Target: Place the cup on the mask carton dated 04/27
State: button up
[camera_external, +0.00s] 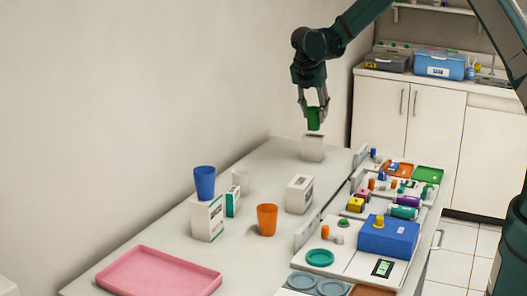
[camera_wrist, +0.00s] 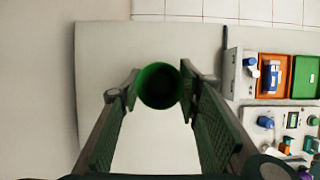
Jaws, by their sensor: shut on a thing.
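My gripper (camera_external: 313,105) is shut on a green cup (camera_external: 314,120), held upright in the air over the far end of the table. In the wrist view the cup (camera_wrist: 160,86) sits between the two fingertips, its dark inside facing the camera. A pale carton (camera_external: 313,150) stands on the table just below the cup in the outside view; a gap seems to show between them. Another white carton (camera_external: 299,195) stands mid-table. No date is readable on any carton.
An orange cup (camera_external: 267,220), a small teal box (camera_external: 233,201) and a pale cup-like thing (camera_external: 243,180) stand on the table. A pink tray (camera_external: 158,273) lies at the near left. Trays with a blue box (camera_external: 388,238) and several small items line the right side.

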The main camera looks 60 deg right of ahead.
jog(key=shift+f, duration=1.1)
jog(key=shift+f, duration=0.15)
jog(key=o, duration=0.7)
jog(key=shift+c, duration=0.2)
jog(key=v, duration=1.2)
jog(key=shift+r, duration=0.25)
